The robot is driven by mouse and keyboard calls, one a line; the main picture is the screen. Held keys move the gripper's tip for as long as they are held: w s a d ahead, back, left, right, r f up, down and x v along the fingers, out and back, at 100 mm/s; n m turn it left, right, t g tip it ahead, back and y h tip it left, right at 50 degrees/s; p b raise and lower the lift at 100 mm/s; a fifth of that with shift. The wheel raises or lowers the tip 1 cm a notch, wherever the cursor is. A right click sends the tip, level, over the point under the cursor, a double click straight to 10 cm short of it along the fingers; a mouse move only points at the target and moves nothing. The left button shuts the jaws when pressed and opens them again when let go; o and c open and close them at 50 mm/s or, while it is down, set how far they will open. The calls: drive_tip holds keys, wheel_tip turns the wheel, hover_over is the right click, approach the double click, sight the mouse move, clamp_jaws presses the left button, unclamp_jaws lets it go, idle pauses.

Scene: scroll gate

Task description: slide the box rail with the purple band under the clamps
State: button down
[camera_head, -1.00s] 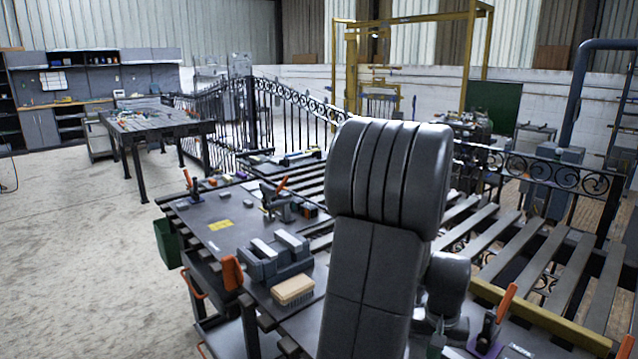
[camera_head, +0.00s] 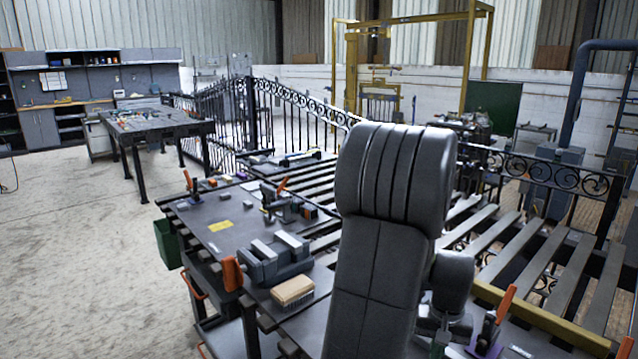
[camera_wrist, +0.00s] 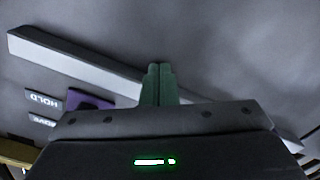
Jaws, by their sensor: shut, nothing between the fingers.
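My gripper (camera_wrist: 159,70) has green fingers, closed together and empty. In the wrist view they overlap a long pale grey bar (camera_wrist: 75,62), which runs slantwise from upper left to lower right; I cannot tell whether they touch it. A purple patch (camera_wrist: 88,102) shows beside the bar's near edge; I cannot tell whether it is a band on a rail or part of a clamp. In the head view an orange-handled clamp (camera_head: 491,331) with purple at its base stands at the lower right. Another orange-handled clamp (camera_head: 277,197) stands farther back. My arm hides much of the table.
A yellow beam (camera_head: 540,317) lies beside the near clamp. A grey vise (camera_head: 272,258) and a brush (camera_head: 292,291) sit on the table's left part. Slats and a scrolled gate (camera_head: 555,175) lie behind. Labels, one reading HOLD (camera_wrist: 44,99), show in the wrist view.

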drive_tip(key=shift+s+a, duration=0.1)
drive_tip(key=shift+s+a, duration=0.75)
drive_tip(key=shift+a, duration=0.15)
wheel_tip(320, 180, up, 8)
drive_tip(key=p, duration=0.6)
